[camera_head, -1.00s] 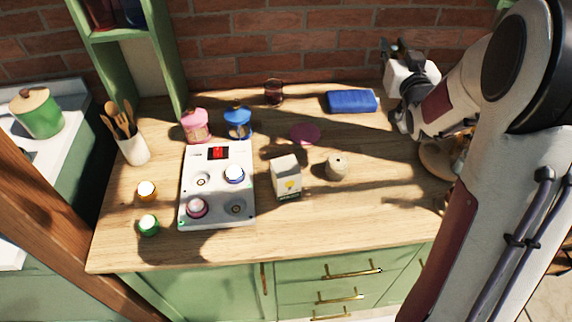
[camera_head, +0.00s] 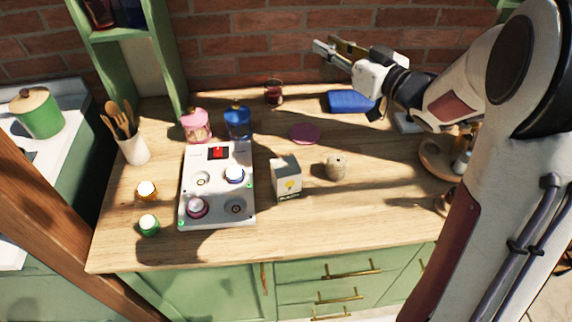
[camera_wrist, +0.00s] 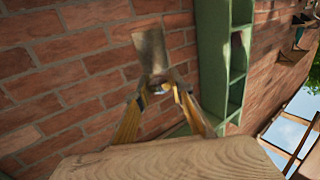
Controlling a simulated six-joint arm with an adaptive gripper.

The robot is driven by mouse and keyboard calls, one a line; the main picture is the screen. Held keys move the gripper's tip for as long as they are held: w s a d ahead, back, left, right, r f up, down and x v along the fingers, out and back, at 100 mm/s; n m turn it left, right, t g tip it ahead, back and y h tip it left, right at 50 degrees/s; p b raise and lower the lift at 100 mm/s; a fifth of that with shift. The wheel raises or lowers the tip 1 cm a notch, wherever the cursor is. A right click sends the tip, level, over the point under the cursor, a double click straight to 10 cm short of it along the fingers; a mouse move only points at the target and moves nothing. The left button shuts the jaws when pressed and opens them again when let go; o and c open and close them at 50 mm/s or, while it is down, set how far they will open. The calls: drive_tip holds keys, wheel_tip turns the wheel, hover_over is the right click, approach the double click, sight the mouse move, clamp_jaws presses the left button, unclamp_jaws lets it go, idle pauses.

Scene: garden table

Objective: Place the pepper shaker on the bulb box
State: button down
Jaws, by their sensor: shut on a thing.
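The bulb box (camera_head: 287,180) is a small white upright carton with a yellow bulb picture, standing on the wooden counter right of the grey panel. My gripper (camera_head: 322,46) is raised near the brick wall, above and behind the box, its fingers pointing left. In the wrist view my gripper (camera_wrist: 160,86) is shut on a grey-brown, roughly cylindrical thing, which I take to be the pepper shaker (camera_wrist: 151,50). It sticks out tilted beyond the fingertips. In the head view I cannot clearly separate the shaker from the fingers.
A lidded beige pot (camera_head: 336,168) stands just right of the box. The grey panel (camera_head: 246,210) is left. The front counter is clear.

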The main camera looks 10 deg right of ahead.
drive_tip(key=s+a+f+n+g+y, duration=0.2)
drive_tip(key=s+a+n+g+y, duration=0.25)
drive_tip(key=s+a, duration=0.2)
drive_tip(key=n+g+y, duration=0.3)
drive_tip(key=n+g, duration=0.1)
drive_tip(key=g, duration=0.2)
hover_over(286, 166)
wheel_tip(286, 166, down, 3)
drive_tip(key=shift+r+t, duration=0.2)
drive_tip(key=shift+t, duration=0.05)
drive_tip(key=shift+f, duration=0.1)
wheel_tip(286, 166, down, 6)
drive_tip(key=shift+f, duration=0.1)
drive_tip(key=shift+f, duration=1.85)
drive_tip(key=shift+f, duration=0.1)
